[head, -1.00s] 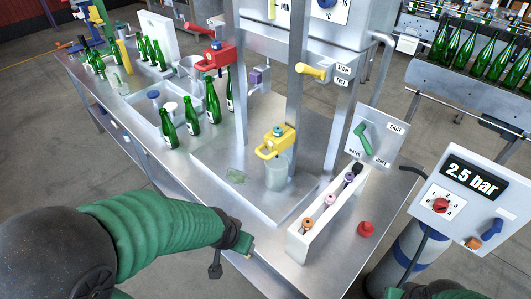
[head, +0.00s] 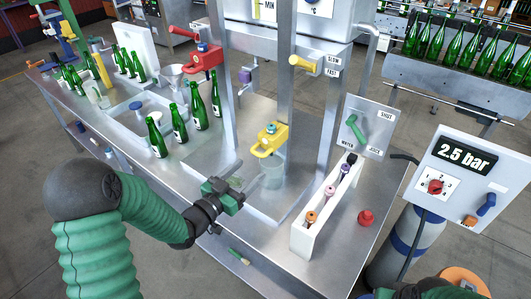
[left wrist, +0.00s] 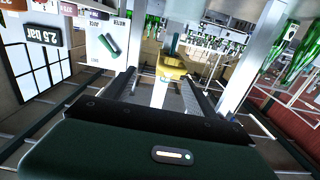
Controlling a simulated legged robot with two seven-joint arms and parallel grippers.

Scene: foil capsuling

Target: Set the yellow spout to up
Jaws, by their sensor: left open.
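The yellow spout (head: 270,138) is mounted on the steel frame of the filling stand, with a small teal knob on top. Its loop-shaped end points toward the lower left in the head view. My left gripper (head: 236,188) is in front of and below the spout, apart from it, over the bench. In the left wrist view the spout (left wrist: 172,66) shows ahead, between and beyond the two dark open fingers (left wrist: 163,92). Nothing is held between them. My right gripper is not seen; only a bit of green arm shows at the bottom right.
A clear container (head: 272,174) stands under the spout. Green bottles (head: 197,108) stand to the left, below a red device (head: 204,58). A white rack (head: 322,212) and a red knob (head: 366,217) are on the right. A green-handled tool (head: 239,257) lies near the front edge.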

